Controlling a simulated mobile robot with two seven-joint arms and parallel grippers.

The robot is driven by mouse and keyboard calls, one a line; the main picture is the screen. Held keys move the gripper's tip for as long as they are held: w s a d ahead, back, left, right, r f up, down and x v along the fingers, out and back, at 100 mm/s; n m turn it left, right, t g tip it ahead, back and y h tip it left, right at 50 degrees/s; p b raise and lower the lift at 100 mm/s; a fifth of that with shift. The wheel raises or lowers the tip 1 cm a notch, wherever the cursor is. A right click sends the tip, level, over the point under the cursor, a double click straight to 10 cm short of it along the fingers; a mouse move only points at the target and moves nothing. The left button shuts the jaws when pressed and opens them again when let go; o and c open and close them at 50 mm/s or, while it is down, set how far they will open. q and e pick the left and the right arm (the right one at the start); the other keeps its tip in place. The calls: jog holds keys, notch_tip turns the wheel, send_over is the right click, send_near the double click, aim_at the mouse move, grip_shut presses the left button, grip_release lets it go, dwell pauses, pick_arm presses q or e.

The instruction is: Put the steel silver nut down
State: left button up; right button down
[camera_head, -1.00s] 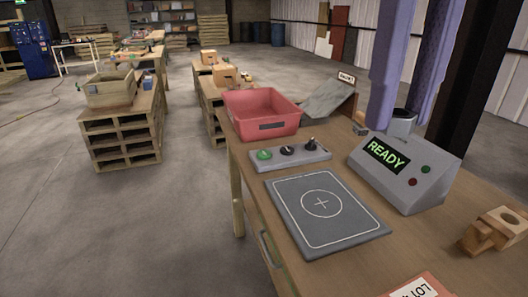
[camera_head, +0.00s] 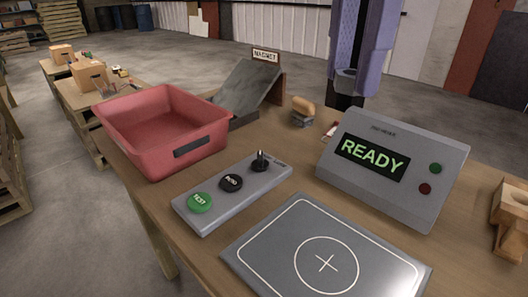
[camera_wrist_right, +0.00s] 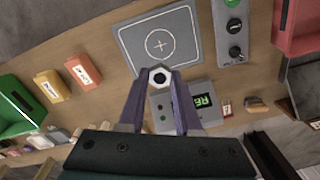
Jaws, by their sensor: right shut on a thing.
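The steel silver nut (camera_wrist_right: 160,77) sits between the two purple fingertips of my right gripper (camera_wrist_right: 159,82) in the right wrist view. The gripper is shut on it. My left gripper is not in view.
A grey pad (camera_head: 300,250) with a circle and cross lies bare in front. Beside it are a button panel (camera_head: 220,205), a red bin (camera_head: 160,165) and the READY detector box (camera_head: 410,205). A dark magnet ramp (camera_head: 245,85) stands behind.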

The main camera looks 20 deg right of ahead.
jog(key=f+m+b, duration=0.1)
jog(key=m, duration=0.2)
jog(key=f+m, duration=0.1)
jog(key=m, duration=0.2)
jog(key=d+f+m+b, duration=0.1)
jog(key=m, duration=0.3)
jog(key=shift+f+b, duration=0.35)
notch_tip(320, 180, down, 4)
jog(key=d+m+b, duration=0.1)
jog(key=m+b, duration=0.2)
jog(key=m, duration=1)
jog(key=m+b, duration=0.6)
jog(key=m, duration=0.2)
send_over(327, 263)
notch_tip(327, 263, down, 16)
jog(key=shift+f, duration=0.15)
jog(key=shift+f+b, duration=0.5)
jog(key=shift+f, duration=2.15)
